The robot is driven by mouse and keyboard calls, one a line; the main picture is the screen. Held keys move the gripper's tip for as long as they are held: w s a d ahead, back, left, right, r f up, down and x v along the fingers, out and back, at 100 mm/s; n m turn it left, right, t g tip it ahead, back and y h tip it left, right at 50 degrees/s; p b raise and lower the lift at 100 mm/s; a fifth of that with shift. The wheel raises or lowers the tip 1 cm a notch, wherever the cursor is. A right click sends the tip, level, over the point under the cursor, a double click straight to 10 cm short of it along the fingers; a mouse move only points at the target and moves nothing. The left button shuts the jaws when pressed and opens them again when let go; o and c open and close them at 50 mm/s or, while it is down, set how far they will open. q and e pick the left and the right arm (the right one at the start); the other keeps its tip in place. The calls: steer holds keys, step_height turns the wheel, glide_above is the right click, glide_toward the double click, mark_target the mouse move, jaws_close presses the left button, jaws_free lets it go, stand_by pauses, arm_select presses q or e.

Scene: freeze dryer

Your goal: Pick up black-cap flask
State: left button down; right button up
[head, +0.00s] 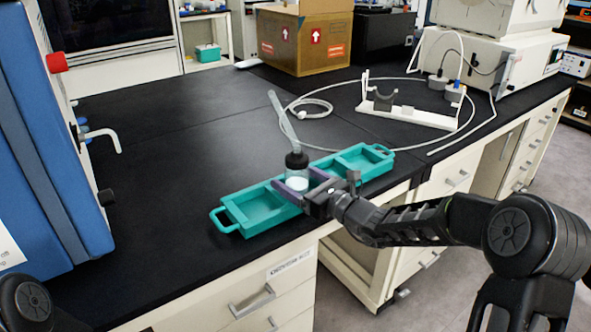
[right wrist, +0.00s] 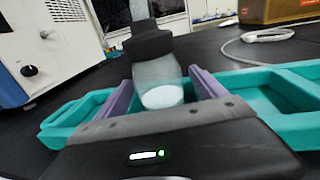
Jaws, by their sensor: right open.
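The black-cap flask (head: 297,172) stands upright in the middle part of a teal tray (head: 233,213). It has a clear body with white contents, a black cap and a pale tube rising from the cap. In the right wrist view the flask (right wrist: 160,84) stands between the two purple fingers of my right gripper (right wrist: 160,92). My right gripper (head: 300,188) is open around the flask's body, with a visible gap at least on the right finger's side. The teal tray (right wrist: 262,90) spans behind the fingers there. My left gripper is not in view; only a dark part of my arm shows at the lower left.
A blue freeze dryer (head: 40,130) with a white tap stands at the left. A white stand (head: 415,117) and a looped clear hose (head: 330,83) lie behind the tray. A cardboard box (head: 304,40) stands at the back. The black bench is clear left of the tray.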

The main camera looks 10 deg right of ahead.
steer(key=shift+c, duration=0.4)
jaws_close()
stand_by(0.9)
steer(key=shift+r, duration=0.1)
